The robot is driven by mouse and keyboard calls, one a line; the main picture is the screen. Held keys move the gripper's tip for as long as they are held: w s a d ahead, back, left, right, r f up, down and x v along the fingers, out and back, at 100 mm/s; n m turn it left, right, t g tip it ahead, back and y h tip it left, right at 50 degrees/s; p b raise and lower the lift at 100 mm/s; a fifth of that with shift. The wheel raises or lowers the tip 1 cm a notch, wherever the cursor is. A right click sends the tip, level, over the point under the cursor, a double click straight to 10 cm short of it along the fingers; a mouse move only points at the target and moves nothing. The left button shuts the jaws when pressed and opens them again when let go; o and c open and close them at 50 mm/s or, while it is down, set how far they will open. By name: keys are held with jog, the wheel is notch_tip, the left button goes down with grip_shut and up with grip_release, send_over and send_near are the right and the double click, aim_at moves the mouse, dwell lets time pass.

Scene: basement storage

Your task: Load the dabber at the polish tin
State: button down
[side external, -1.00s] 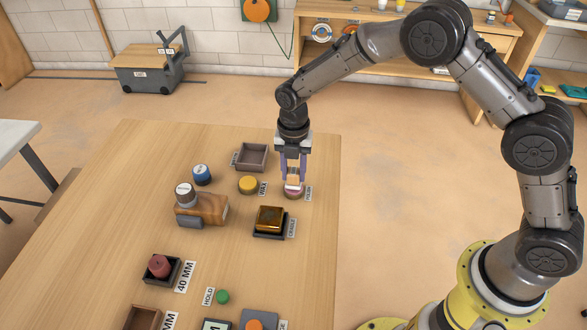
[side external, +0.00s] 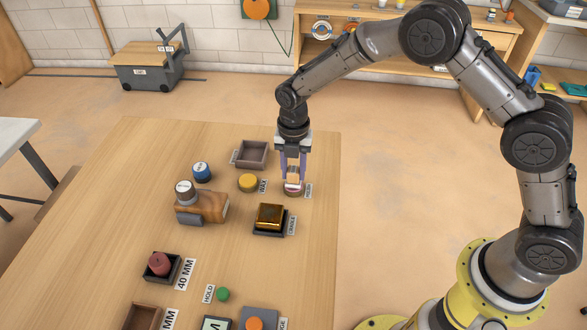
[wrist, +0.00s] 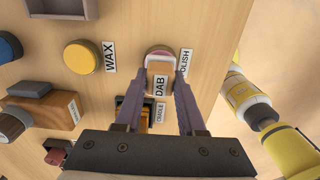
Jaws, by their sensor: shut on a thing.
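My gripper (side external: 292,168) is shut on the dabber (side external: 293,179), a small light wooden block. In the wrist view the dabber (wrist: 159,84) reads DAB and sits between the two purple fingers, with a pale pad at its far end. The pink polish tin (side external: 294,191) is directly under the dabber, with its POLISH label (side external: 308,191) on its right. In the wrist view the polish tin (wrist: 161,49) is partly hidden by the dabber. The pad is at or just above the tin; I cannot tell whether it touches.
A yellow wax tin (side external: 248,183) and an empty tray (side external: 252,154) lie to the left. The cradle (side external: 272,234) holds a glossy amber block (side external: 270,216) nearer the camera. A wooden tool (side external: 203,207) and a blue-sided tin (side external: 201,173) stand farther left. The table's right edge is close.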

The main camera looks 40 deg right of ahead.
aim_at(294, 169)
jog(key=shift+f, duration=0.4)
dwell(1.0)
jog(key=shift+r, duration=0.15)
jog(key=shift+r, duration=3.45)
jog(key=shift+d, duration=0.15)
jog(key=s+d+f+m, duration=0.2)
jog(key=s+d+m, duration=0.2)
jog(key=m, duration=0.9)
jog(key=s+d+f+m, duration=0.3)
jog(key=d+m, duration=0.5)
jog(key=m, duration=0.6)
jog(key=shift+s+d, duration=0.4)
jog(key=shift+s, duration=0.35)
